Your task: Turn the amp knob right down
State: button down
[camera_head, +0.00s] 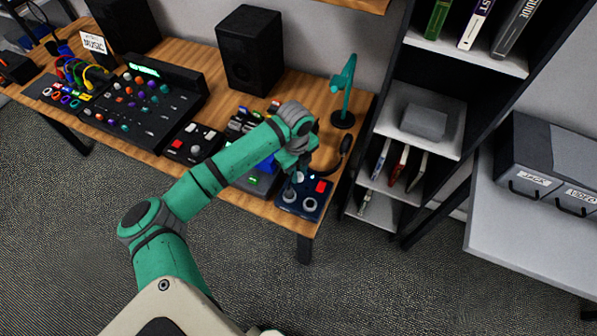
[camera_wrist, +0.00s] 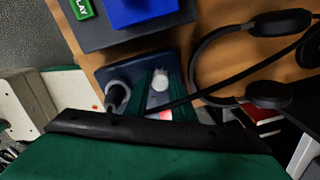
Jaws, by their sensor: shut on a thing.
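The amp, a dark blue box (camera_head: 304,211), sits at the table's front right corner. It has grey knobs (camera_head: 310,204) along its near side and a red patch (camera_head: 321,186) on top. My gripper (camera_head: 298,176) reaches down onto the far part of the amp. In the wrist view the amp (camera_wrist: 134,71) shows a grey knob (camera_wrist: 117,92) at the left and a pale round knob (camera_wrist: 160,81) by my green fingers. My gripper is shut on what looks like this pale knob. The fingers partly hide it, and its setting cannot be read.
A black headset (camera_wrist: 205,52) lies close beside the amp. A box with a blue top (camera_wrist: 140,10) is near. Speakers (camera_head: 249,50) and a mixer (camera_head: 145,112) are farther left.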

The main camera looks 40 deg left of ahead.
jog(key=n, duration=0.4)
jog(key=shift+n, duration=0.3)
jog(key=n, duration=0.4)
jog(key=shift+n+y, duration=0.3)
jog(key=n, duration=0.4)
jog(key=shift+d+n, duration=0.1)
jog(key=shift+n, duration=2)
jog(key=c, duration=1.5)
grip_release()
jog(key=shift+r, duration=0.15)
